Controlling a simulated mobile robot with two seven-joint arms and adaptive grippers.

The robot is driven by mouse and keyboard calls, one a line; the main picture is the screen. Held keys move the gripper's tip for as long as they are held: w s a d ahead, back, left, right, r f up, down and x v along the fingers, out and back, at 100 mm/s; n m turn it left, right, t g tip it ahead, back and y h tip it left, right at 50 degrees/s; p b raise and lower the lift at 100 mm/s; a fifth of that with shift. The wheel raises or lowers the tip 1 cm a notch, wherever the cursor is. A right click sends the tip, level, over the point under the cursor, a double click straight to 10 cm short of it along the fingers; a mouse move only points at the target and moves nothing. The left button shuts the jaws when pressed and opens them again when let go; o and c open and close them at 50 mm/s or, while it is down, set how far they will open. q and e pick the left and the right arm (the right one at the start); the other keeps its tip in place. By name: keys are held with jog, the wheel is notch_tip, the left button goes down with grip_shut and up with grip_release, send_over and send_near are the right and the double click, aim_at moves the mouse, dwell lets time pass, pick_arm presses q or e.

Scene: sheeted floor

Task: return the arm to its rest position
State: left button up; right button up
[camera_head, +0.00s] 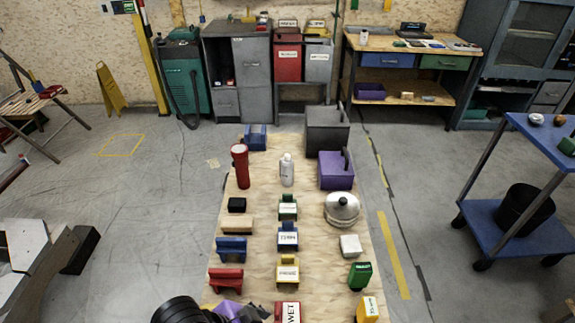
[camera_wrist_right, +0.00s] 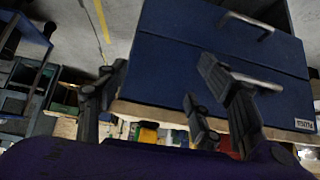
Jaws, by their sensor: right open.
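My right gripper (camera_wrist_right: 160,80) shows in the right wrist view with its black fingers spread and nothing held between them. A dark blue drawer cabinet (camera_wrist_right: 165,62) with silver handles and a white label is close behind the fingers. I cannot tell whether a finger touches it. In the head view, a black rounded part and a purple part of mine show at the bottom edge, left of centre. No fingertips can be made out there, and I cannot tell which arm they belong to. My left gripper cannot be made out in either view.
A blue cart (camera_head: 548,138) stands right. Open floor (camera_head: 150,215) lies left of the table.

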pick_arm(q)
jog(key=s+a+f+n+g+y, duration=0.1)
jog(key=s+a+f+n+y, duration=0.15)
jog(key=s+a+n, duration=0.5)
jog(key=s+a+f+n+y, duration=0.1)
jog(key=s+a+n+y, duration=0.25)
jog(key=s+a, duration=0.7)
jog(key=w+d+f+t+h+p, duration=0.1)
jog(key=w+d+f+t, duration=0.2)
jog(key=w+f+t, duration=0.4)
jog(key=w+f, duration=0.2)
jog(key=w, duration=0.1)
jog(key=shift+w+d+t+p, duration=0.2)
jog(key=shift+t+p, duration=0.1)
jog(key=shift+p, duration=0.1)
pick_arm(e)
jog(key=shift+w+a+r, duration=0.1)
jog(key=shift+a+r, duration=0.1)
jog(key=shift+r, duration=0.2)
jog(key=shift+w+a+r, duration=0.1)
jog(key=shift+a+r, duration=0.05)
jog(key=shift+r, duration=0.25)
pick_arm(q)
jog(key=shift+c, duration=0.3)
